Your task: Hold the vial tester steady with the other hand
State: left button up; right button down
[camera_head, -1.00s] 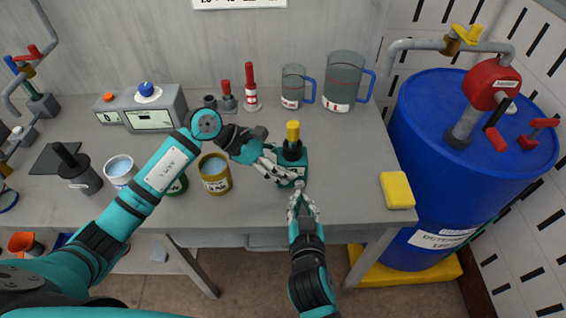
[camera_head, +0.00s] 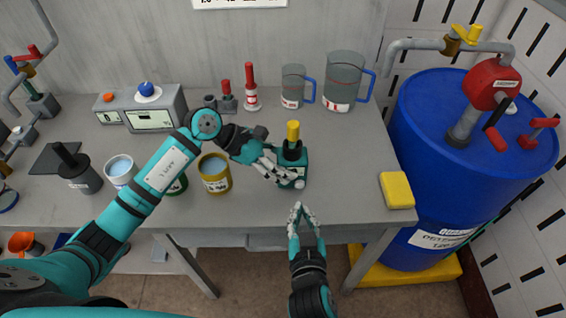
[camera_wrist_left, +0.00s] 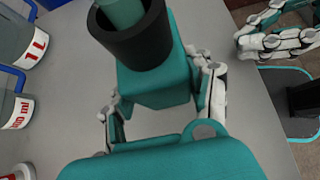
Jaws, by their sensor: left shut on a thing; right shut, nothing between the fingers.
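The vial tester (camera_head: 295,165) is a teal block with a black collar and a yellow top, standing upright on the table. In the left wrist view the teal block (camera_wrist_left: 155,85) shows with its black collar above it. My left gripper (camera_head: 284,178) is shut on the vial tester, with fingers on both sides of the block in the left wrist view (camera_wrist_left: 162,105). My right gripper (camera_head: 302,209) is shut and empty, at the table's front edge, just below and apart from the tester. It also shows at the top right of the left wrist view (camera_wrist_left: 262,35).
A yellow tin (camera_head: 215,185) stands left of the tester. Two clear jugs with blue handles (camera_head: 293,88) (camera_head: 343,85) stand behind it. A yellow sponge (camera_head: 397,190) lies at the right front corner. A blue drum (camera_head: 470,150) stands beside the table. The table between tester and sponge is clear.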

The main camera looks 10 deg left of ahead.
pick_arm(q)
jog(key=o, duration=1.1)
jog(key=v, duration=1.2)
